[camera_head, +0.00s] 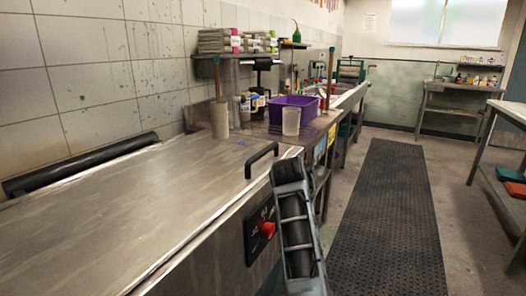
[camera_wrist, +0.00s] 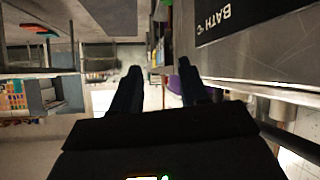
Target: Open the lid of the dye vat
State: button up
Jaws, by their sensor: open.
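The dye vat (camera_head: 190,262) is a long steel box at the left in the head view. Its flat steel lid (camera_head: 120,200) lies closed. A black bar handle (camera_head: 262,152) stands up at the lid's right edge. A dark panel with a red knob (camera_head: 267,229) is on the vat's front. The wrist view shows a dark panel lettered "BATH °C" (camera_wrist: 225,17) upside down. My gripper (camera_wrist: 160,72) is open with nothing between its fingers. My arm rises just right of the handle in the head view; the fingers are hard to make out there, and contact cannot be told.
Behind the vat, a bench holds a purple tub (camera_head: 292,112), a clear beaker (camera_head: 291,122) and a pot with a wooden stick (camera_head: 220,122). A black roller (camera_head: 80,165) lies along the wall. A black floor mat (camera_head: 388,215) runs along the open aisle at right.

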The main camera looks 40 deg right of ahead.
aim_at(263, 151)
jog(key=w+a+r+m+g+y+b, duration=0.1)
jog(key=w+a+r+y, duration=0.15)
jog(key=r, duration=0.25)
jog(key=w+a+r+m+g+y, duration=0.1)
jog(key=w+a+r+m+y, duration=0.1)
jog(key=w+r, duration=0.25)
jog(key=w+a+r+m+y+b, duration=0.1)
jog(key=w+a+r+y, duration=0.15)
jog(key=r, duration=0.35)
jog(key=shift+s+x, duration=0.2)
jog(key=shift+x, duration=1.65)
jog(key=shift+s+x, duration=0.15)
jog(key=shift+x, duration=1.75)
jog(key=shift+f, duration=0.1)
jog(key=shift+c, duration=0.3)
grip_shut()
